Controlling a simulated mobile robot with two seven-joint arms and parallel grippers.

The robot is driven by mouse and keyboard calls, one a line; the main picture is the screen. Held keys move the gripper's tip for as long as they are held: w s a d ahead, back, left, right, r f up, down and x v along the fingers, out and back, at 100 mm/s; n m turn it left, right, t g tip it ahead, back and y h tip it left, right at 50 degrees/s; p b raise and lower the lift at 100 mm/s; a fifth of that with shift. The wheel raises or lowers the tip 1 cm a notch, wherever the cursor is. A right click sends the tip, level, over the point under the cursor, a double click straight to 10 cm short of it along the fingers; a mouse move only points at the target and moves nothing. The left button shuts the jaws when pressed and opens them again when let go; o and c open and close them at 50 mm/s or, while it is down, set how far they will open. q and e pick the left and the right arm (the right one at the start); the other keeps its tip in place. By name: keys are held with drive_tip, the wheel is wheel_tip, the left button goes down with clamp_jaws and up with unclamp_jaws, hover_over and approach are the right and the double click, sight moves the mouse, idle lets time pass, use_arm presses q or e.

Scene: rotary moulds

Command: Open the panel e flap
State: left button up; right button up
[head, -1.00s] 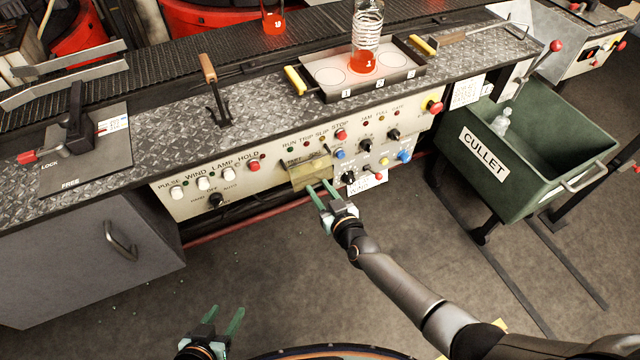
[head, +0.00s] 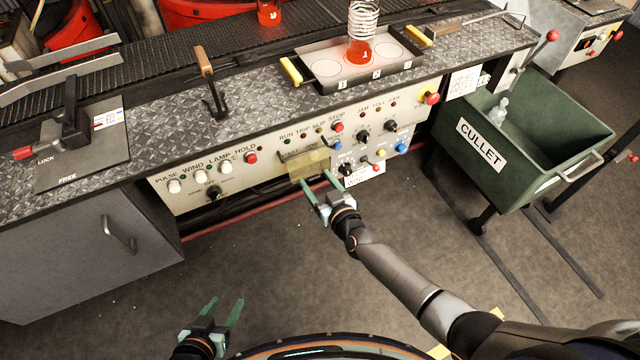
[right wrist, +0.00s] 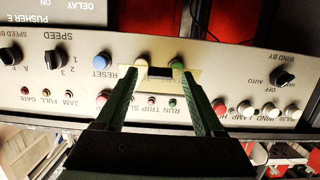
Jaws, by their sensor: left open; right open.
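The flap (head: 308,164) is a small see-through yellowish cover on the cream control panel (head: 270,192), below the run and trip lamps. I cannot tell surely whether it stands shut or a little raised. My right gripper (head: 317,180) is open, with its green fingers pointing at the flap's lower edge. In the right wrist view, the panel appears upside down and the flap (right wrist: 150,82) lies between and beyond the two fingertips (right wrist: 159,74). Nothing is held, and contact cannot be told. My left gripper (head: 224,304) is open and empty, low over the floor, away from the panel.
Knobs, buttons and lamps surround the flap, with a reset button (right wrist: 102,97) close by. Above is the tread-plate bench (head: 260,98) with a tray (head: 312,84) and hot glass (head: 360,50). A green cullet bin (head: 530,170) stands right.

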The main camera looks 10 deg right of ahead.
drive_tip(key=p+v, duration=0.3)
drive_tip(key=v, duration=0.9)
drive_tip(key=shift+s, duration=0.25)
drive_tip(key=shift+d, duration=0.1)
